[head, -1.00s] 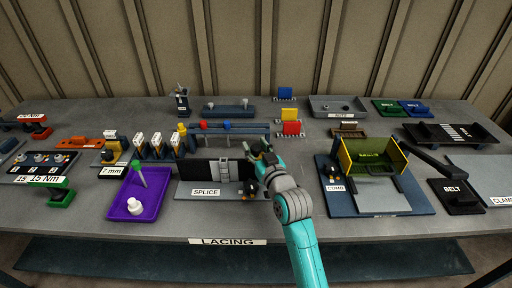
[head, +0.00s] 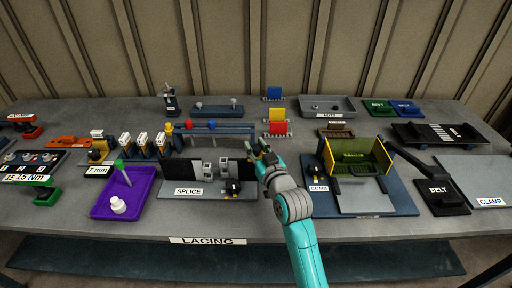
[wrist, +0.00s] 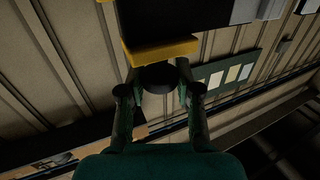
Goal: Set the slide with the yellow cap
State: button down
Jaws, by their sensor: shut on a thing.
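My gripper (head: 262,150) is at the right end of the splice station. In the wrist view its fingers (wrist: 160,92) are shut around a dark round knob (wrist: 158,78). A yellow piece (wrist: 165,49), which looks like the yellow cap, sits just above the knob against a dark body. The splice station (head: 185,190) has a black panel and two grey upright blocks, the left one (head: 207,169) and the right one (head: 223,167), with a narrow gap between them. My gripper hides the panel's right end in the head view.
A purple tray (head: 108,207) holding a white piece lies left of the splice station. The comb station (head: 375,202) with yellow sides stands close on the right. Behind is a rail (head: 235,128) with coloured knobs. Red (head: 277,128) and yellow blocks stand behind my gripper.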

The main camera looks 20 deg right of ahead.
jog(key=shift+d, duration=0.2)
jog(key=c, duration=0.8)
grip_release()
jog(key=shift+d, duration=0.1)
jog(key=shift+o, duration=0.2)
jog(key=shift+s, duration=0.1)
jog(key=s, duration=1.2)
jog(key=shift+d, duration=0.45)
